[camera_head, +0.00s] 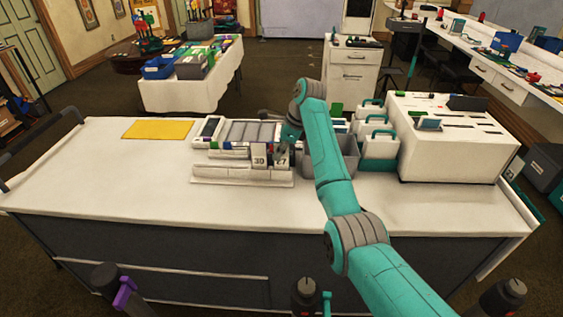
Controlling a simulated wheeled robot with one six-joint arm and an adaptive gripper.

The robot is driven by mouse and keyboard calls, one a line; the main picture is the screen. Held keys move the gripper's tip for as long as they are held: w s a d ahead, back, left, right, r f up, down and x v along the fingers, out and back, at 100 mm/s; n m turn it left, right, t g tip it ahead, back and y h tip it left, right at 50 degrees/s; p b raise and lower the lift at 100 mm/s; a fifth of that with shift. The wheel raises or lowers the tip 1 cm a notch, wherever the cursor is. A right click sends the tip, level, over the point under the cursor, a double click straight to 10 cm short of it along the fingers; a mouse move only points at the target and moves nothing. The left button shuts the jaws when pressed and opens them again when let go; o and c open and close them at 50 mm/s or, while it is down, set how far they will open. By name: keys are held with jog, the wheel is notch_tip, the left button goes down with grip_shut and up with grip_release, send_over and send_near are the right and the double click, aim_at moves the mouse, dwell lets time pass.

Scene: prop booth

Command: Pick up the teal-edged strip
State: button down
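I cannot single out the teal-edged strip; the pieces in the rack are too small to tell apart. A low white stepped rack (240,173) stands near the middle of the white table. Small coloured edges, blue, green and red among them, show along its rear rows. Two grey tags (260,157) marked 30 and 27 stand upright at its right end. My gripper (282,152) is at the end of the teal arm, low over the rack's right end by the tag marked 27. Its fingers are small and dark, and whether they hold anything is unclear.
A grey bin (344,160) stands right of the rack, partly behind my arm. White teal-handled holders (379,151) and a big white slotted box (450,160) stand farther right. A yellow mat (158,130) lies at the back left. The table's left and front are clear.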

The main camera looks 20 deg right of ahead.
jog(key=shift+r, duration=0.15)
notch_tip(320, 180, up, 10)
jog(key=shift+f, duration=0.1)
dwell(0.5)
dwell(0.3)
jog(key=shift+a, duration=0.15)
